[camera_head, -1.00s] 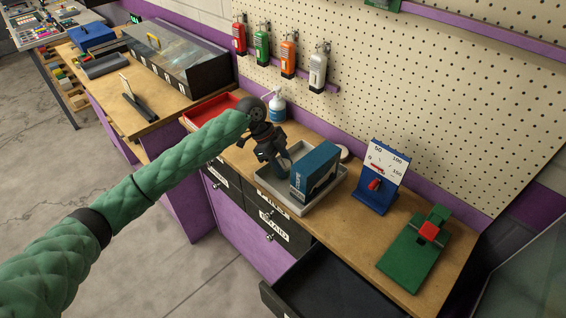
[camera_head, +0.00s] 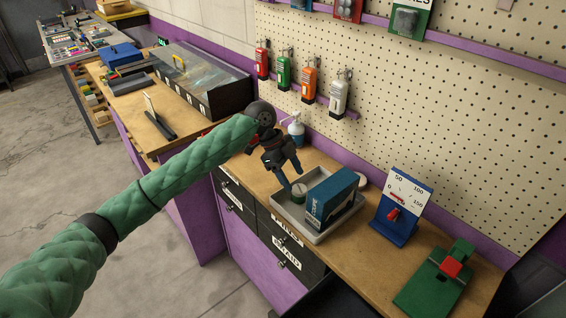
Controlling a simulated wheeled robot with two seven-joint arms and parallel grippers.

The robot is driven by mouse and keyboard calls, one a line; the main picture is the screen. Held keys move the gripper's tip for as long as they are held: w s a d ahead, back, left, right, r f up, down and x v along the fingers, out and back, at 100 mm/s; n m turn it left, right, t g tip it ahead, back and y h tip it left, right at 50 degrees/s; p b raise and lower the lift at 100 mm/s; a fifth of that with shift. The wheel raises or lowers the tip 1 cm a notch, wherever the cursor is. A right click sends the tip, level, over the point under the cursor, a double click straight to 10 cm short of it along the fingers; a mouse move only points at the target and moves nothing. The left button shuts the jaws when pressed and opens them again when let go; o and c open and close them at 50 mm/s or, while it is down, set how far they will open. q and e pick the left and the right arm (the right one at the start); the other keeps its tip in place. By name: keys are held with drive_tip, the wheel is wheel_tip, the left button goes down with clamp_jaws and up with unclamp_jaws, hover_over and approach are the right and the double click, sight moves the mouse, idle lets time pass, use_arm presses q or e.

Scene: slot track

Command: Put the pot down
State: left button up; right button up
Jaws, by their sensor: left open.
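A small round pot (camera_head: 299,190) with a greenish-grey side stands in the left part of a grey tray (camera_head: 318,238), beside a blue box (camera_head: 333,200). My left gripper (camera_head: 291,175) is dark and hangs just above the pot with its fingers apart. It looks empty, and the pot shows below the fingertips. The tray rests on the wooden bench top. My right gripper is out of view.
A white spray bottle (camera_head: 296,130) stands behind my gripper. A blue gauge stand (camera_head: 394,220) and a green device with a red block (camera_head: 437,280) are to the right. Clear wood (camera_head: 365,255) lies before them. A pegboard (camera_head: 440,120) closes off the back.

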use_arm(q)
drive_tip(key=b+v, duration=0.1)
drive_tip(key=v, duration=0.5)
drive_tip(key=shift+r+b, duration=0.2)
drive_tip(key=shift+b, duration=0.1)
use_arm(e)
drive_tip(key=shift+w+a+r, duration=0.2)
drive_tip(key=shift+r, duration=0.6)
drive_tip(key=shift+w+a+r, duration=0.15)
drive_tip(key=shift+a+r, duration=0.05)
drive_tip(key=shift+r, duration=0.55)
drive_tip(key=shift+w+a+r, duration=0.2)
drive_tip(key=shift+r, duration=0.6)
use_arm(q)
drive_tip(key=shift+w+a, duration=0.1)
